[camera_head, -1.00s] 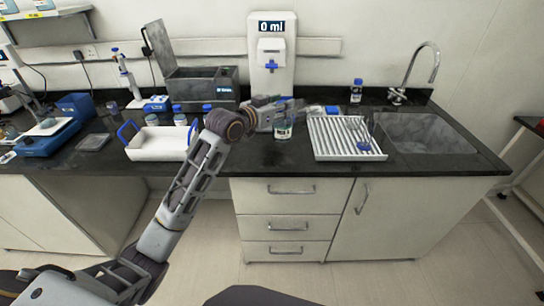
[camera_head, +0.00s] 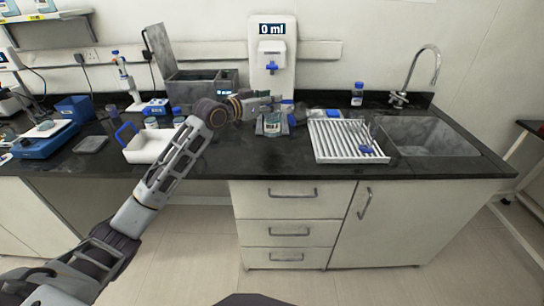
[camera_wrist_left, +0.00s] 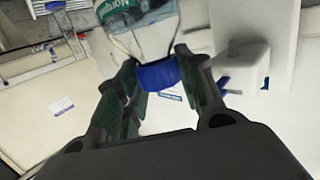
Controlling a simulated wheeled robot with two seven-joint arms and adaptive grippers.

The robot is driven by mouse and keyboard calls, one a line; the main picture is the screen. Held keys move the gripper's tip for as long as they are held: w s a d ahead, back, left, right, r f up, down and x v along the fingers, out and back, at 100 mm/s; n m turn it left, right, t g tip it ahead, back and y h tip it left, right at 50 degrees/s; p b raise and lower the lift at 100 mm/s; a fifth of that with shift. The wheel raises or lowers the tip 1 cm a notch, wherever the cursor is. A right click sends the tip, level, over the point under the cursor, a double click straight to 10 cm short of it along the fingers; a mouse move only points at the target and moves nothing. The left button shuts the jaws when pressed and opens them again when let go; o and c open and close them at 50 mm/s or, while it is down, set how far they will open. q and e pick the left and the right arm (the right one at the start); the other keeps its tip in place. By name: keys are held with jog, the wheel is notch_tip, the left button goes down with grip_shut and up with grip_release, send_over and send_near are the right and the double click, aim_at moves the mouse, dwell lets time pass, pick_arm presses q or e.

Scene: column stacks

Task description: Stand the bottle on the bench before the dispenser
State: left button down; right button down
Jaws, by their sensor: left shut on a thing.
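The bottle (camera_head: 271,125), clear with a white and green label, is in front of the dispenser (camera_head: 285,38), which reads 0 ml. In the left wrist view the bottle's labelled body (camera_wrist_left: 150,20) is at the top, its blue cap (camera_wrist_left: 158,73) between my fingers. My left gripper (camera_head: 270,106) is shut on the bottle at its cap end, coming in from the left. The bottle's base is low over the bench (camera_head: 230,160); I cannot tell whether it touches. The dispenser also shows in the left wrist view (camera_wrist_left: 245,65). My right gripper is out of view.
A ribbed white drying rack (camera_head: 345,140) is to the right, then the sink (camera_head: 425,135). A blue-capped bottle (camera_head: 357,95) stands behind the rack. A white tray (camera_head: 148,150) with blue handles is left, below my arm. The bench front is clear.

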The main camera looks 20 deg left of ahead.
aim_at(265, 129)
pick_arm(q)
notch_tip(265, 129, down, 6)
jog(key=shift+r, duration=0.1)
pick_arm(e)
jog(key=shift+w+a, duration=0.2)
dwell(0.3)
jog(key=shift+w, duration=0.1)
pick_arm(q)
jog(key=shift+f, duration=0.2)
jog(key=shift+f, duration=1.8)
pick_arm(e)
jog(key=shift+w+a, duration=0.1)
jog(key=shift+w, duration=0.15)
pick_arm(q)
jog(key=shift+f+b, duration=0.15)
jog(key=shift+b, duration=0.15)
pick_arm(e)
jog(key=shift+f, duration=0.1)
pick_arm(q)
jog(key=c, duration=0.9)
grip_release()
